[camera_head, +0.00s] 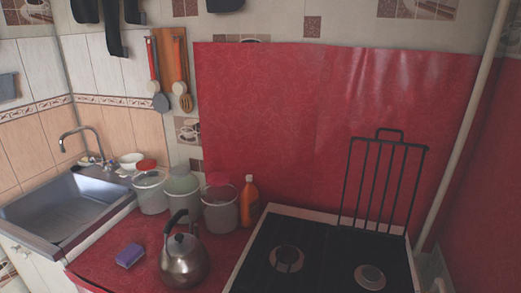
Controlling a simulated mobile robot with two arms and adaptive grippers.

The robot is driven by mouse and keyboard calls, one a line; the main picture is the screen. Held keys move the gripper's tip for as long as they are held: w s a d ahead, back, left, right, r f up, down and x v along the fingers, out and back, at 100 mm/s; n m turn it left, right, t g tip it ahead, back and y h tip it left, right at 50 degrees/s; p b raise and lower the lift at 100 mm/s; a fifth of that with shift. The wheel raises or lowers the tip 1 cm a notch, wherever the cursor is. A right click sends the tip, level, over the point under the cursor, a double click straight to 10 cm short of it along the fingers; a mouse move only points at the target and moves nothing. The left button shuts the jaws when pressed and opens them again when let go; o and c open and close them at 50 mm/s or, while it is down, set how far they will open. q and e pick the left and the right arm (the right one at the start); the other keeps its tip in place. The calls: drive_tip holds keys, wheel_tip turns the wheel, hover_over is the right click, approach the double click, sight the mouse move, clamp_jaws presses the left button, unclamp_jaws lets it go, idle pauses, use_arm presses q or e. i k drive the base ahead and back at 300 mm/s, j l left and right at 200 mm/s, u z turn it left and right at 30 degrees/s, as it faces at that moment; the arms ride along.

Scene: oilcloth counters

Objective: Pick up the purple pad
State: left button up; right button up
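The purple pad (130,256) is a small block with a purple top. It lies on the red oilcloth counter (105,262), between the sink and the kettle. Its whole top is uncovered in the head view. Neither of my grippers shows in this view.
A metal kettle (184,262) stands just right of the pad. Several lidded containers, one a white bucket (151,192), and an orange bottle (249,203) stand behind. A sink (65,207) is at the left and a black stove (325,262) at the right. The oilcloth left of the pad is clear.

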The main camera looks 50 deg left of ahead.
sight(131, 254)
drive_tip(key=u, duration=2.6)
